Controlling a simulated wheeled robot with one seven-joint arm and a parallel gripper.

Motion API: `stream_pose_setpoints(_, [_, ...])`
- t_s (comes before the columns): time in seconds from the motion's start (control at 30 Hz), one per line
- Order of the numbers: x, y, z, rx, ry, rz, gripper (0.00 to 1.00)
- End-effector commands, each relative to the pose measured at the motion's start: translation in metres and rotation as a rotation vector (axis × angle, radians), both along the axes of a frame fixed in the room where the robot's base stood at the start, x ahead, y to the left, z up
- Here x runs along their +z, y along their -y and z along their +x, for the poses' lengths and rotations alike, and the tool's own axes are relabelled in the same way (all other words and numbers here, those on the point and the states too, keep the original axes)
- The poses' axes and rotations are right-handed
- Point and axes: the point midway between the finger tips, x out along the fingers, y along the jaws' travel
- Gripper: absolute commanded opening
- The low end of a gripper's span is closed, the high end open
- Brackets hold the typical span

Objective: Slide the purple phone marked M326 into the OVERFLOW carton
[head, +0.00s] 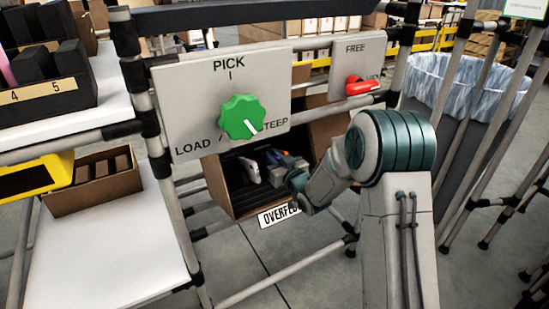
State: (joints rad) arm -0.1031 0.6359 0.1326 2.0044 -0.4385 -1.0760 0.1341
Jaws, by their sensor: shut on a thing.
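The OVERFLOW carton (231,206) is a brown, tilted carton below the dial panel, with its open side facing me and dark slots inside. Its white label (279,215) is partly hidden by my arm. My gripper (279,160) is inside the carton opening, shut on a small purple-blue thing (288,158), which I take to be the purple phone. The M326 mark is too small to read, and my gripper hides part of the thing. A pale, phone-like thing (250,171) leans in the carton to the left of my gripper.
A green dial (242,117) on the panel above points to STEEP. A red lever (362,86) sits beside it under FREE. A frame post (160,140) stands left of the carton. A slotted box (92,196) is on the left shelf, and a lined bin (460,90) is at right.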

Motion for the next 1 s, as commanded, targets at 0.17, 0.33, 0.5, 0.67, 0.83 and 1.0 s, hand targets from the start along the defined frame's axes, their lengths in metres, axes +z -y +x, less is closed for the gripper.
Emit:
stream_pose_setpoints(0.17, [-0.0003, -0.0015, 0.0018, 0.000, 0.002, 0.001, 0.00])
stream_pose_setpoints(0.33, [-0.0011, -0.0024, 0.0034, 0.000, 0.002, 0.001, 0.00])
stream_pose_setpoints(0.5, [-0.0020, -0.0035, 0.0050, 0.000, 0.002, 0.001, 0.00])
stream_pose_setpoints(0.67, [-0.0031, -0.0044, 0.0064, 0.000, 0.001, 0.001, 0.00])
stream_pose_setpoints(0.83, [-0.0037, -0.0052, 0.0073, 0.000, 0.001, 0.001, 0.00])
stream_pose_setpoints(1.0, [-0.0037, -0.0051, 0.0074, 0.000, 0.001, 0.001, 0.00])
